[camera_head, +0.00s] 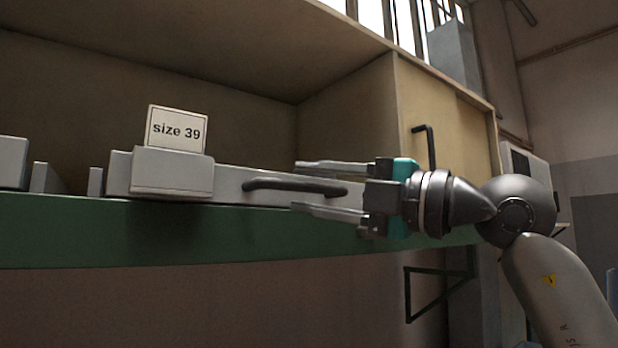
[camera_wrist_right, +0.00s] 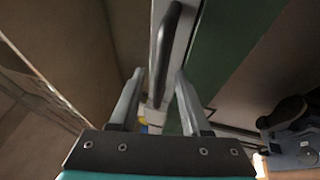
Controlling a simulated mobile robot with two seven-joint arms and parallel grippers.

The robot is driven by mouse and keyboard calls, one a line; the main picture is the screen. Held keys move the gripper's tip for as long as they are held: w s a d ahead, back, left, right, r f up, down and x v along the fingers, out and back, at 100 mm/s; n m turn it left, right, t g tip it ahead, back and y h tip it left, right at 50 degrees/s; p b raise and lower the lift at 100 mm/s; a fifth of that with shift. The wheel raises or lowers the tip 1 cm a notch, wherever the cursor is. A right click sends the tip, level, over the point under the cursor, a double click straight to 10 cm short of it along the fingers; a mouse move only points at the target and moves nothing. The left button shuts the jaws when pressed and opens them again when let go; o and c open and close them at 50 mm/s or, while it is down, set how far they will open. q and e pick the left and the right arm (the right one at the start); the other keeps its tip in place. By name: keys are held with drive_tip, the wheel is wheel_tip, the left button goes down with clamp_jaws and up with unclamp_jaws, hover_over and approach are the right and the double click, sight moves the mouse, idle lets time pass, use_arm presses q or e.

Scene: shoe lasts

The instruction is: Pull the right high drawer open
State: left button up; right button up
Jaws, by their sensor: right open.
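A grey drawer front (camera_head: 232,183) with a dark bar handle (camera_head: 294,186) sits in the wooden cabinet, above a green edge. It looks shut. My right gripper (camera_head: 299,187) comes in from the right, its two fingers spread above and below the right end of the handle. In the right wrist view the dark handle (camera_wrist_right: 170,45) runs up ahead of the open fingers (camera_wrist_right: 158,78), with its near end close to the gap between them. I cannot tell whether a finger touches it. My left gripper is not in view.
A "size 39" card (camera_head: 176,130) stands on a grey block (camera_head: 172,171) left of the handle. The green shelf edge (camera_head: 120,232) runs below the drawer. A dark handle (camera_head: 425,146) is on the cabinet's right side panel, behind my gripper. The space above the drawer is empty.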

drive_tip(key=shift+w+a, duration=0.2)
drive_tip(key=shift+a, duration=0.1)
drive_tip(key=shift+c, duration=0.3)
clamp_jaws()
idle(1.0)
